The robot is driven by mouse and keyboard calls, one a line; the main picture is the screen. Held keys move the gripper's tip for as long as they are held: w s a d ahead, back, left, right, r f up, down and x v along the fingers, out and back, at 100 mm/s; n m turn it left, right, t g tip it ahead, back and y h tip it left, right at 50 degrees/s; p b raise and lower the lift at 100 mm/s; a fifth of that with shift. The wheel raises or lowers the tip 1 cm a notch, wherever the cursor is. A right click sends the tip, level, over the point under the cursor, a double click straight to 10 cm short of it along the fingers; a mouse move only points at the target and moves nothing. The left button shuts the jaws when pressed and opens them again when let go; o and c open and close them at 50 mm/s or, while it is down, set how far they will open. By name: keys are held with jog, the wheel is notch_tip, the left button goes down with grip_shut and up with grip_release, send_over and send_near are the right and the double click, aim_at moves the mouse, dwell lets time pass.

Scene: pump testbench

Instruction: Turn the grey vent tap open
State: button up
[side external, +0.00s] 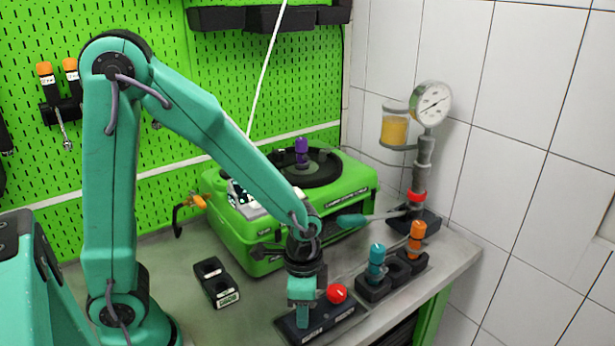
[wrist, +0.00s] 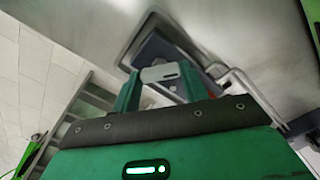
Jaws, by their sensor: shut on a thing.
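My gripper (side external: 303,312) points down over the black panel (side external: 340,321) at the bench's front edge. In the wrist view, its two green fingers (wrist: 161,84) are shut on a light grey part, the grey vent tap (wrist: 160,73). The side view does not show the tap clearly because the fingers cover it. A red knob (side external: 337,293) stands on the same panel, just right of the fingers. How far the tap is turned cannot be told.
A black rack (side external: 373,288) with teal and orange pieces stands right of the panel. A teal-handled lever (side external: 352,220) reaches toward my wrist from the gauge stand (side external: 418,180). The green pump (side external: 345,200) is behind. A black two-hole block (side external: 216,282) lies left.

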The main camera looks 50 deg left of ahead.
jog(key=n, duration=0.3)
jog(key=shift+n, duration=2.3)
jog(key=o, duration=1)
jog(key=shift+r, duration=0.15)
jog(key=shift+r, duration=3.8)
jog(key=shift+r, duration=0.1)
